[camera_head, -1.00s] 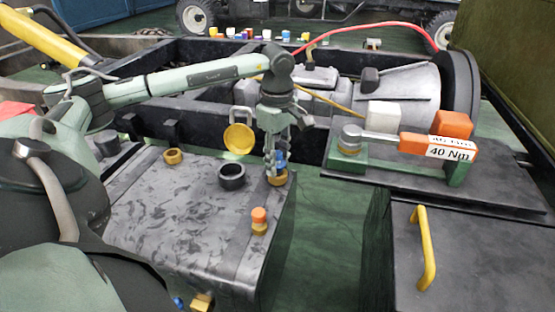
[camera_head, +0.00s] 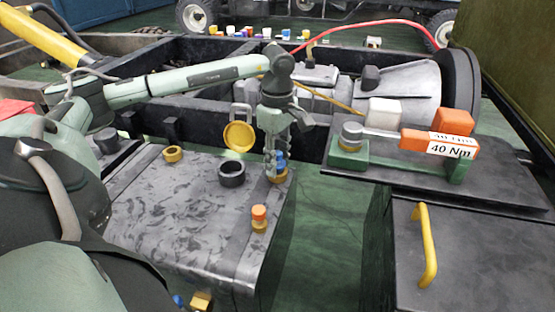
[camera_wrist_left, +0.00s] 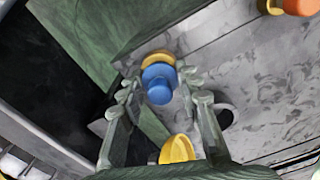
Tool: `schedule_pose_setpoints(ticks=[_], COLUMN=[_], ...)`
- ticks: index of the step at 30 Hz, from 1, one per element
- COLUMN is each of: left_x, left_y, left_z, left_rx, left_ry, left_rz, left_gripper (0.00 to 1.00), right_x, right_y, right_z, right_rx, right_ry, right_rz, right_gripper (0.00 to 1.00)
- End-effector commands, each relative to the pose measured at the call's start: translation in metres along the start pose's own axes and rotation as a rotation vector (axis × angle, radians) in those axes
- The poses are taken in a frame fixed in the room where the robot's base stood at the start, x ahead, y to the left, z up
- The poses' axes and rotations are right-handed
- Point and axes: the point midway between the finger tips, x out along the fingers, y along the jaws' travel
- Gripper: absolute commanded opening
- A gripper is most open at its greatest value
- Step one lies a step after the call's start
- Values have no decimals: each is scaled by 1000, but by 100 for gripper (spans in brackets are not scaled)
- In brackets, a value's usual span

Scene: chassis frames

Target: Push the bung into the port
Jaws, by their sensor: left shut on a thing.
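A blue bung (camera_head: 281,160) is at the brass-coloured port (camera_head: 279,177) at the far right corner of the grey tank (camera_head: 190,215). My left gripper (camera_head: 276,166) comes down over it from above, fingers shut on the bung. In the left wrist view the blue bung (camera_wrist_left: 158,84) lies between the fingertips, with the port ring (camera_wrist_left: 156,58) just beyond it. The bung looks roughly lined up with the ring; how deep it sits is hidden. My right gripper is not in view.
On the tank are a black filler neck (camera_head: 232,174), an empty-looking brass ring (camera_head: 172,154) and an orange bung (camera_head: 258,212) in another fitting. A yellow cap (camera_head: 239,135) stands close left of my gripper. A torque wrench (camera_head: 425,142) lies on the right bench.

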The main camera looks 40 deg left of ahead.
Motion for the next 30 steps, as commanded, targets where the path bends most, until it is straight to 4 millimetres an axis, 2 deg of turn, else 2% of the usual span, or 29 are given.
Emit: schedule_pose_setpoints(ticks=[7,30], left_x=[-9,-9], left_y=[0,1], left_z=[0,-1], left_rx=[0,-10], left_ry=[0,0], left_rz=[0,1], left_gripper=[8,8], right_x=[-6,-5], right_y=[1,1], right_z=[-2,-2], right_rx=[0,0], right_ry=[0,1], right_rz=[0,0], right_gripper=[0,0])
